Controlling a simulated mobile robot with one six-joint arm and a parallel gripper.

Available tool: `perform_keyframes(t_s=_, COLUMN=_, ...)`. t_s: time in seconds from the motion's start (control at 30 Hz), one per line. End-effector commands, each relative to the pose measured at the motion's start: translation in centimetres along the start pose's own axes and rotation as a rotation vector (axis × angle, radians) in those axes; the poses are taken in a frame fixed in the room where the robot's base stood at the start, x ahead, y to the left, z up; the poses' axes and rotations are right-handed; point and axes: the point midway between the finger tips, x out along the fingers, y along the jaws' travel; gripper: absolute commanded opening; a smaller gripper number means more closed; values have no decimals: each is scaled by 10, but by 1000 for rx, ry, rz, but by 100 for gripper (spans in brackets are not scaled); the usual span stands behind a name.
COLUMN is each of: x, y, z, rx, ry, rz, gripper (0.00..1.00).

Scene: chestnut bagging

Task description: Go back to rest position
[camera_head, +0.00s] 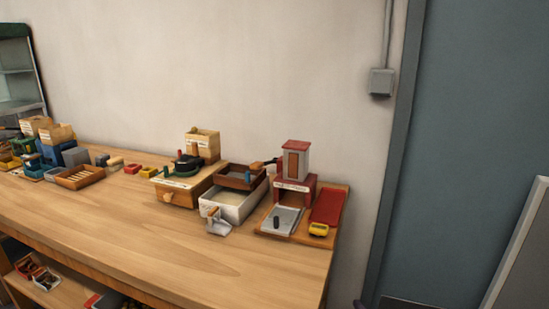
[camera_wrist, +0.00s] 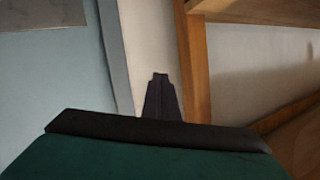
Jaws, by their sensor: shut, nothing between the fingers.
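My gripper (camera_wrist: 161,97) shows in the wrist view as a dark pair of fingers pressed together, shut and empty. It points toward a pale wall strip beside a wooden upright, with nothing touching it that I can see. The dark bar and green part below it are mine. My arm and gripper are not seen in the head view. In the head view, the wooden table (camera_head: 190,240) carries a red and white station (camera_head: 294,175) on a wooden board, a white tray (camera_head: 238,205) and a small scoop (camera_head: 217,223).
A wooden box station (camera_head: 185,185) stands left of the white tray, and several small items crowd the table's far left. The table's front is clear. A shelf (camera_head: 60,288) below holds small boxes. A grey-blue door (camera_head: 475,140) is at the right.

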Motion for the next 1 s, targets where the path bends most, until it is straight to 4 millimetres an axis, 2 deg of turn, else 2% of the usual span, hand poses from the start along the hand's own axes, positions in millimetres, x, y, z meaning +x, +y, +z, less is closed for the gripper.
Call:
perform_keyframes(t_s=0.03, x=0, y=-9, z=16, rx=2, ry=-30, rz=16, gripper=0)
perform_keyframes(t_s=0.27, x=-10, y=-29, z=96, rx=-6, ry=-204, rz=140, gripper=0)
perform_keyframes(t_s=0.47, x=-38, y=-37, z=168, rx=-32, ry=-396, rz=246, gripper=0)
perform_keyframes(t_s=0.67, x=-80, y=-38, z=232, rx=-66, ry=-608, rz=338, gripper=0)
perform_keyframes(t_s=0.8, x=-117, y=-38, z=270, rx=-86, ry=-769, rz=390, gripper=0)
perform_keyframes(t_s=1.0, x=-175, y=-36, z=312, rx=-103, ry=-1008, rz=440, gripper=0)
